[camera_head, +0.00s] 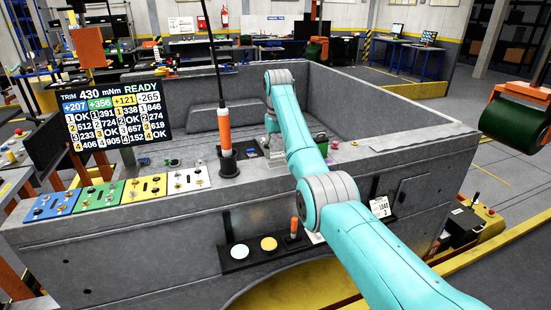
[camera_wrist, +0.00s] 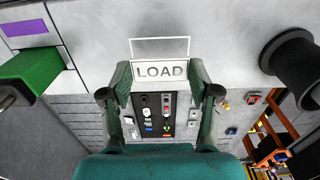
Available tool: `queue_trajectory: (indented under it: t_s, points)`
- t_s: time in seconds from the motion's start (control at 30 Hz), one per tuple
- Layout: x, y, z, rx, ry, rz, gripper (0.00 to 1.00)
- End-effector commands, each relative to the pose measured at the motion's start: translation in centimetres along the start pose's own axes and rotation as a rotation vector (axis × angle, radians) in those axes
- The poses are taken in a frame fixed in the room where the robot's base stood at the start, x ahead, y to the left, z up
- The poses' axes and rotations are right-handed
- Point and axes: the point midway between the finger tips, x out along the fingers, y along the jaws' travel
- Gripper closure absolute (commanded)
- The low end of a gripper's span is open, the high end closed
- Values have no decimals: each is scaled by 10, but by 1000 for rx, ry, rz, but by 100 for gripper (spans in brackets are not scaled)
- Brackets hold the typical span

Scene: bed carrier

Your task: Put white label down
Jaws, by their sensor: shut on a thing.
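The white label (camera_wrist: 160,71), marked LOAD, sits between the two fingertips in the wrist view. My gripper (camera_wrist: 160,80) is shut on it, with one finger at each side edge. A thin white rectangular outline (camera_wrist: 160,47) lies on the grey surface just beyond the label. Whether the label touches that surface I cannot tell. In the head view my arm reaches over the grey carrier (camera_head: 120,230), and the gripper (camera_head: 271,140) is small and partly hidden behind the arm.
A dark panel with several small switches (camera_wrist: 153,118) shows between the fingers. A green block (camera_wrist: 35,72) is at left and a black spool-shaped part (camera_wrist: 290,60) at right.

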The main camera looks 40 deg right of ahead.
Motion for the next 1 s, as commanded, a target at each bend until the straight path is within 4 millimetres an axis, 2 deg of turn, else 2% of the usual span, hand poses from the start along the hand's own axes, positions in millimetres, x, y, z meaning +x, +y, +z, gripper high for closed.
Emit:
queue_trajectory:
  t_s: [0.1, 0.2, 0.57, 0.6, 0.7, 1.0]
  points:
    - [19, 4, 3, 2, -3, 0, 50]
    - [30, 7, 4, 3, -1, 0, 50]
    - [34, 7, 4, 2, -1, 0, 50]
    - [34, 7, 4, 2, -1, 0, 36]
    - [34, 7, 4, 2, -1, 0, 14]
    - [34, 7, 3, 2, -1, 0, 14]
